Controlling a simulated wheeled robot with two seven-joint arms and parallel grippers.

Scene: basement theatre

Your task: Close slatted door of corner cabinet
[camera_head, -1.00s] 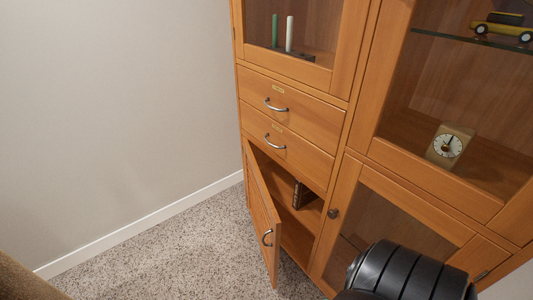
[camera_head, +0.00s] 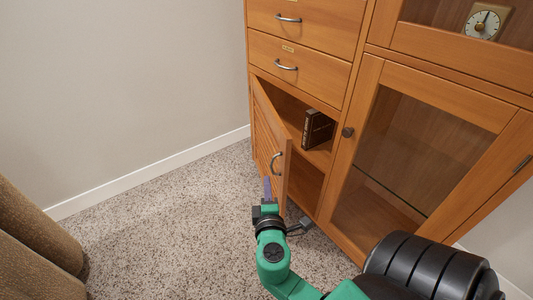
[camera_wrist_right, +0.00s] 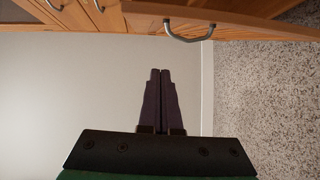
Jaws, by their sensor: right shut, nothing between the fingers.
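The slatted door (camera_head: 268,138) of the wooden corner cabinet (camera_head: 343,104) stands part-way open, swung out from its left hinge side. Its curved metal handle (camera_head: 276,163) is on the outer face near the free edge. In the right wrist view the handle (camera_wrist_right: 188,34) shows above the fingers. My right gripper (camera_head: 267,187) is in front of the door's outer face, near its lower free edge, with its fingers pointing away from me. Its fingers (camera_wrist_right: 160,72) are shut together and empty. The handle is apart from the fingertips in the wrist view. My left gripper is not in view.
A dark book (camera_head: 317,130) stands on the shelf inside the open compartment. Two closed drawers (camera_head: 297,66) are above it, and a glass door (camera_head: 400,150) is to the right. A brown padded piece (camera_head: 35,240) stands at lower left. Carpet (camera_head: 170,225) is clear left of the door.

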